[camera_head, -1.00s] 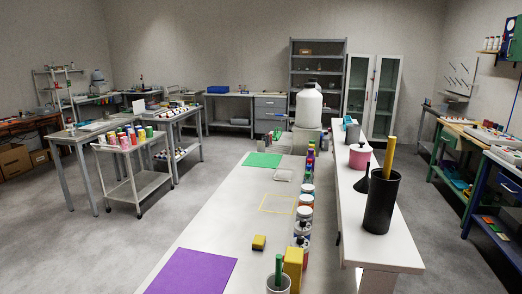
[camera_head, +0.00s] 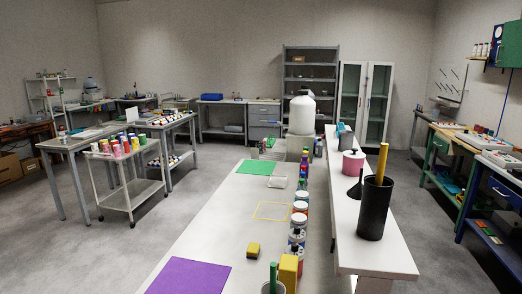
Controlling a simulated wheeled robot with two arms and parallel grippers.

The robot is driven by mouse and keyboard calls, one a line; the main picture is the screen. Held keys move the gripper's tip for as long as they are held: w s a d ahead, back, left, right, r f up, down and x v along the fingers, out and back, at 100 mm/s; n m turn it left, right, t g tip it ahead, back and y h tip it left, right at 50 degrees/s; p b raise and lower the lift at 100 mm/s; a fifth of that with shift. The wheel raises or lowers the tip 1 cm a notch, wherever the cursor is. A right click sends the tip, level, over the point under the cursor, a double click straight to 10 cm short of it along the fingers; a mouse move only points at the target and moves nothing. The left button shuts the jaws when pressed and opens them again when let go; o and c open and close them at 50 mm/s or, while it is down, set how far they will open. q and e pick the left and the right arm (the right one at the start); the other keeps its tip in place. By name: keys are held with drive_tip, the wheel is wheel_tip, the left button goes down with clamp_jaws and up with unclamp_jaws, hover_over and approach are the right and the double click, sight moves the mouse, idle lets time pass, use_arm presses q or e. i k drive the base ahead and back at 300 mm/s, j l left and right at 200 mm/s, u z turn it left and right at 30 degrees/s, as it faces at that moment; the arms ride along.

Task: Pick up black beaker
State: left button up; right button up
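A tall black beaker (camera_head: 375,212) stands upright on the raised white shelf at the right of the long table. A yellow rod (camera_head: 382,162) sticks up out of it. A black funnel-like piece (camera_head: 355,188) stands just behind it, to its left. Neither of my grippers shows in the head view, so whether they are open or shut is hidden.
The white shelf (camera_head: 386,255) also holds a pink pot (camera_head: 353,163). Several jars line the lower table (camera_head: 215,230) beside it, with a yellow block (camera_head: 288,272) and a purple mat (camera_head: 190,277). Grey floor is free left of the table.

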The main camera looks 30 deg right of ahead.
sight(260, 145)
drive_tip(key=i+j+u, duration=0.85)
drive_tip(key=i, duration=0.15)
drive_tip(key=i+j+u, duration=0.1)
drive_tip(key=i+u, duration=0.3)
drive_tip(key=i+z, duration=0.35)
drive_tip(key=i, duration=0.25)
drive_tip(key=i+j+z, duration=0.15)
drive_tip(key=i+z, duration=0.2)
drive_tip(key=i, duration=0.25)
drive_tip(key=i+l+z, duration=0.25)
drive_tip(key=i+z, duration=0.2)
drive_tip(key=i+l+z, duration=0.1)
drive_tip(key=i+z, duration=0.3)
drive_tip(key=i, duration=0.15)
drive_tip(key=i+j+z, duration=0.1)
drive_tip(key=i+z, duration=0.35)
drive_tip(key=i+j+z, duration=0.4)
drive_tip(key=i, duration=0.15)
drive_tip(key=i+l+z, duration=0.1)
drive_tip(key=i+z, duration=0.15)
drive_tip(key=i, duration=0.8)
drive_tip(key=i+j+z, duration=0.1)
drive_tip(key=i+z, duration=0.15)
drive_tip(key=i, duration=0.8)
